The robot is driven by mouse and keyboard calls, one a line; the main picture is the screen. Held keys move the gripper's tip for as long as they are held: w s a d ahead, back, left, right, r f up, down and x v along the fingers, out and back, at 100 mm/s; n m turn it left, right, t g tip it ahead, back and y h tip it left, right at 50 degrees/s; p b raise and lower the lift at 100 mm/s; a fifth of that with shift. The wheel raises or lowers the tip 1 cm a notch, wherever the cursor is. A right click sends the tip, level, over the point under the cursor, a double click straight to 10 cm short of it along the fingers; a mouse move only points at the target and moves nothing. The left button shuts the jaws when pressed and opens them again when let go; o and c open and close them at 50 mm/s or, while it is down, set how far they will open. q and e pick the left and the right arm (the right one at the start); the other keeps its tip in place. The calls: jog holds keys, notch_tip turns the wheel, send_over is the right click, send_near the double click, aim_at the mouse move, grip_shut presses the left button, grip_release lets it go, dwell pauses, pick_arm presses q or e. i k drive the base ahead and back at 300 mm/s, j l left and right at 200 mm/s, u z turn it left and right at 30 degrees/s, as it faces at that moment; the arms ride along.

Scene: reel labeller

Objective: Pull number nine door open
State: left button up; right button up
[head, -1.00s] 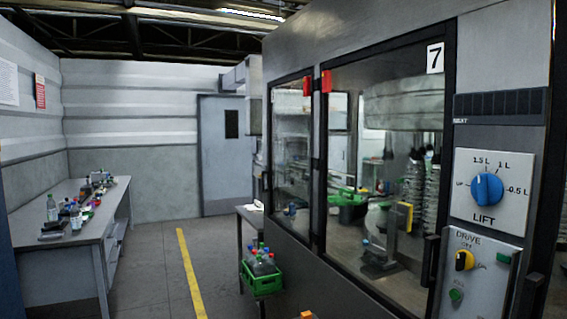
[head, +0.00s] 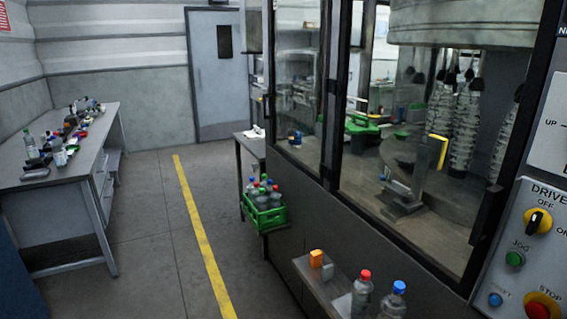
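The machine's large glass door (head: 365,170) has a black frame and looks shut. A dark upright handle (head: 486,225) is near its right edge. A narrower glass door (head: 297,95) stands to its left and also looks shut, with a small dark handle (head: 267,108) at its left edge. No number nine shows on any door in the head view. Neither of my grippers is in view.
A control panel (head: 515,285) with knobs and buttons is at the right edge. A low shelf (head: 325,285) with bottles juts out below the door. A green crate (head: 265,215) of bottles is left of it. The floor (head: 150,235) by the yellow line is clear.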

aim_at(273, 5)
jog(key=i+j, duration=0.2)
jog(key=i, duration=0.2)
jog(key=i+j+z, duration=0.1)
jog(key=i, duration=0.3)
jog(key=i+j, duration=0.3)
jog(key=i, duration=0.15)
jog(key=i+j, duration=0.2)
jog(key=i, duration=0.2)
jog(key=z, duration=0.05)
